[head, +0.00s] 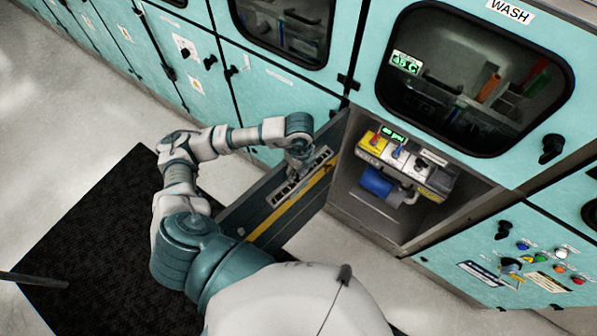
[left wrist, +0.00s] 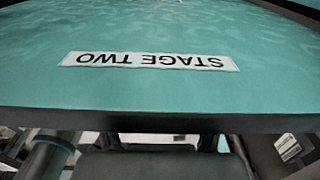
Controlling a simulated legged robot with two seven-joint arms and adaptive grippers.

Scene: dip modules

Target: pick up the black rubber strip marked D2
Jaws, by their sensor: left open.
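I cannot make out a black rubber strip marked D2 in either view. My left gripper (head: 297,166) is open and small in the head view, in front of the inner face of an open grey door (head: 250,206). Whether it touches the door is unclear. The door carries a white label with black lettering, partly behind the gripper, and a yellow stripe (head: 290,207). In the left wrist view a teal panel with an upside-down STAGE TWO label (left wrist: 148,61) fills the top, above a dark edge (left wrist: 160,120). My right gripper is not in view.
A control panel (head: 480,240) with knobs and coloured buttons is at right. A black mat (head: 90,235) covers the floor.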

